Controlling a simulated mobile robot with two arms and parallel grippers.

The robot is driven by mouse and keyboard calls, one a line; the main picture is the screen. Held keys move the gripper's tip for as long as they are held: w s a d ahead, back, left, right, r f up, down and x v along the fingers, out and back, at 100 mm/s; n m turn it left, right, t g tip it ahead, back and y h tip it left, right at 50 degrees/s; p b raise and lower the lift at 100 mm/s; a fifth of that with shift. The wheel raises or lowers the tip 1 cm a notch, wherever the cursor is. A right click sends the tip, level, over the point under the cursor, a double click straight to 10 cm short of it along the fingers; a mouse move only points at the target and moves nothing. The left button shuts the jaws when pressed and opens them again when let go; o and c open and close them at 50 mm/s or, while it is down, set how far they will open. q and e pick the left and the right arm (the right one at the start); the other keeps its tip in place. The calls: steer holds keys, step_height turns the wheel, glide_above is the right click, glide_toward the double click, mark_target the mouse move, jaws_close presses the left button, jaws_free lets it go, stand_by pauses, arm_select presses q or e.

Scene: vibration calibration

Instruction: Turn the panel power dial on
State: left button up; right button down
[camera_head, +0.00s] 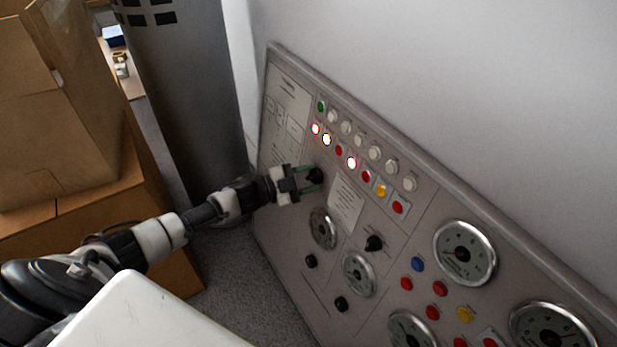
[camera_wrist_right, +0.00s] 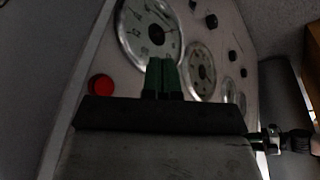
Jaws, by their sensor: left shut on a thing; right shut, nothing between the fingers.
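The control panel (camera_head: 290,235) leans against the wall, with gauges, lit buttons and several black knobs. My left gripper (camera_head: 313,176) comes in from the left and is shut on a black dial (camera_head: 316,175) in the panel's upper left, below the rows of buttons. The fingers sit on either side of the dial; its pointer direction is too small to tell. My right gripper (camera_wrist_right: 163,78) shows in the right wrist view, its green fingers shut together and empty, in front of the panel (camera_wrist_right: 120,75) near a large gauge (camera_wrist_right: 150,28).
Other black knobs sit lower on the panel, one to the right (camera_head: 374,243). A red button (camera_wrist_right: 101,87) is beside my right gripper. Cardboard boxes (camera_head: 60,110) and a dark grey cylinder (camera_head: 185,90) stand left of the panel. The floor (camera_head: 240,275) between is clear.

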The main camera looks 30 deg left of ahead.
stand_by(0.3)
arm_select(q)
steer(key=o, duration=0.9)
steer(key=shift+s, duration=0.1)
steer(key=p+v, duration=0.1)
steer(key=v, duration=0.9)
steer(key=shift+s+a+p, duration=0.3)
